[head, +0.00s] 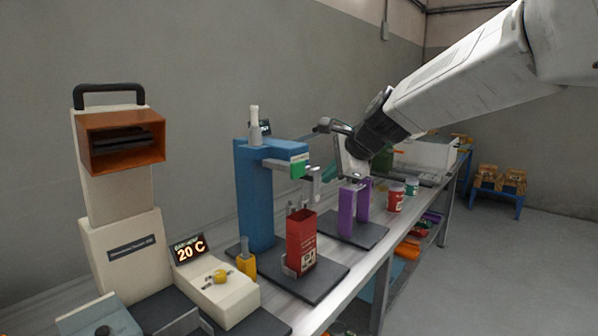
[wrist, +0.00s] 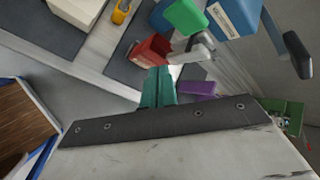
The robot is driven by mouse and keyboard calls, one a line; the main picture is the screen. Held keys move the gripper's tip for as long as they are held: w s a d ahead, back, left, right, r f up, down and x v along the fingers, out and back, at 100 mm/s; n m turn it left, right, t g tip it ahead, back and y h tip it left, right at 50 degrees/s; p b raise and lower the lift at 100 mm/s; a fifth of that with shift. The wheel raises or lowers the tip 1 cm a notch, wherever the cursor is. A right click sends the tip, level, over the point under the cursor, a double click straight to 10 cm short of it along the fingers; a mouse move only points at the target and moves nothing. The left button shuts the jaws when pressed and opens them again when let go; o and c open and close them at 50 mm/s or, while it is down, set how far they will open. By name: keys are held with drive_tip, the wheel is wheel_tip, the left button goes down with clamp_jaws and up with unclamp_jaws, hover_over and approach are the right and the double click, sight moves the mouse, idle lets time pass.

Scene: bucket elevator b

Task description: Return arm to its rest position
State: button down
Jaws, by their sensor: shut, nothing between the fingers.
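My arm reaches in from the upper right in the head view. My gripper (head: 329,172) has teal fingers, and they point left and down beside the blue column machine (head: 258,205). In the wrist view my gripper (wrist: 158,86) shows its two teal fingers together, shut and empty. The red bucket (head: 301,243) stands on a dark base below and left of my gripper; it also shows just beyond the fingertips in the wrist view (wrist: 150,50). I cannot tell how far apart they are. The purple stand (head: 347,208) is below my wrist.
A beige device with an orange box (head: 122,142) and a 20 C display (head: 189,248) stand at the left. Red and teal jars (head: 396,197) stand farther along the bench. The wall is behind; open floor (head: 500,260) lies right.

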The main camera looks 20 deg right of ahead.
idle(0.4)
drive_tip(key=s+f+n+g+h, duration=0.1)
drive_tip(key=s+n, duration=0.5)
drive_tip(key=s, duration=0.6)
drive_tip(key=s+d+f+n+g+h, duration=0.1)
drive_tip(key=s+f+n+g, duration=0.2)
drive_tip(key=s, duration=0.9)
drive_tip(key=s+f+n+g+h, duration=0.1)
drive_tip(key=s+f+n+g, duration=0.2)
drive_tip(key=s+f+n, duration=0.3)
drive_tip(key=s+n, duration=0.3)
drive_tip(key=s, duration=0.3)
drive_tip(key=shift+d+f+n+h, duration=0.3)
drive_tip(key=shift+d+f+n, duration=0.05)
drive_tip(key=shift+d+n, duration=0.05)
